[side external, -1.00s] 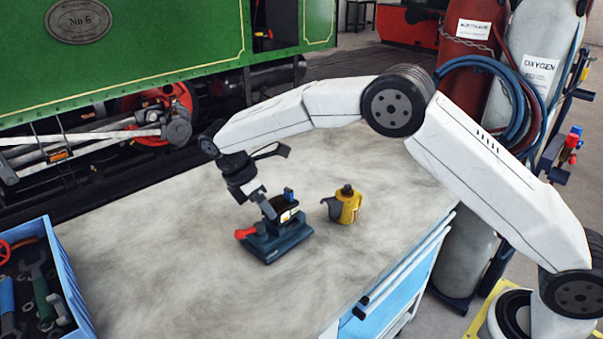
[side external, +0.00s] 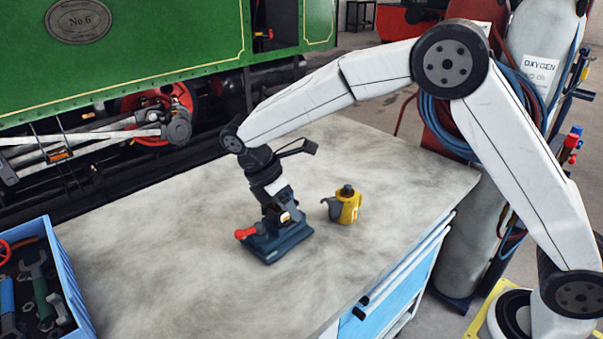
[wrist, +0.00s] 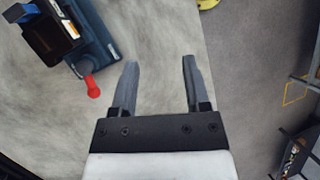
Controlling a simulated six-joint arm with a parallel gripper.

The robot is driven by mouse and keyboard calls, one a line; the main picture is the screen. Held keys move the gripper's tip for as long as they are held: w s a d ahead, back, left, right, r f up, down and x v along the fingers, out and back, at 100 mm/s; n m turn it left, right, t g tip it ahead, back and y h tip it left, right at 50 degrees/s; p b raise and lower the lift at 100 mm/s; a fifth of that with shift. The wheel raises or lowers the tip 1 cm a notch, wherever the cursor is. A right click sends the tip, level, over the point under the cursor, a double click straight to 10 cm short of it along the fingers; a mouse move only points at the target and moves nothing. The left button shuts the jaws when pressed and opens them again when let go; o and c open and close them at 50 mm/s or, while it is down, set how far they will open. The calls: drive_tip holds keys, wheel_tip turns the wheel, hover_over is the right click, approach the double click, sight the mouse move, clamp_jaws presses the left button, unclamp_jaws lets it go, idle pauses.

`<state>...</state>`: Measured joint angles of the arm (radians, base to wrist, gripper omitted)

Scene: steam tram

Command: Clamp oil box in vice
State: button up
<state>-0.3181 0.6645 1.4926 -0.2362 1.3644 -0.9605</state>
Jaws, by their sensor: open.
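The dark blue vice (side external: 283,245) stands on the bench, its red handle (side external: 245,233) at the left. In the wrist view the vice (wrist: 106,45) is at upper left, with the red handle (wrist: 92,88) pointing toward my left finger. The oil box, black with an orange-and-white label (wrist: 50,35) and a blue part on top, sits at the vice's jaws; whether they grip it is unclear. My gripper (wrist: 160,70) is open and empty, apart from the box and handle. In the side view it overlaps the box (side external: 287,216) and hides most of it.
A yellow oil can (side external: 348,205) stands right of the vice, near the bench's right edge. A blue tool tray (side external: 66,275) is at front left. The bench top (side external: 170,235) is clear between. The green locomotive (side external: 130,50) stands behind.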

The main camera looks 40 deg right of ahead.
idle(0.3)
drive_tip(key=t+y, duration=0.3)
drive_tip(key=t, duration=0.2)
approach(249, 230)
drive_tip(key=shift+w+d+f+m, duration=0.15)
drive_tip(key=shift+f+m, duration=0.15)
drive_tip(key=shift+f, duration=0.2)
drive_tip(key=shift+f, duration=0.1)
drive_tip(key=shift+w+d+f, duration=0.1)
drive_tip(key=shift+w+f, duration=0.1)
drive_tip(key=shift+f, duration=1.05)
drive_tip(key=shift+w+f, duration=0.2)
drive_tip(key=shift+f, duration=1.05)
drive_tip(key=shift+w+d+f, duration=0.1)
drive_tip(key=shift+w+f, duration=0.15)
drive_tip(key=shift+f, duration=1)
clamp_jaws()
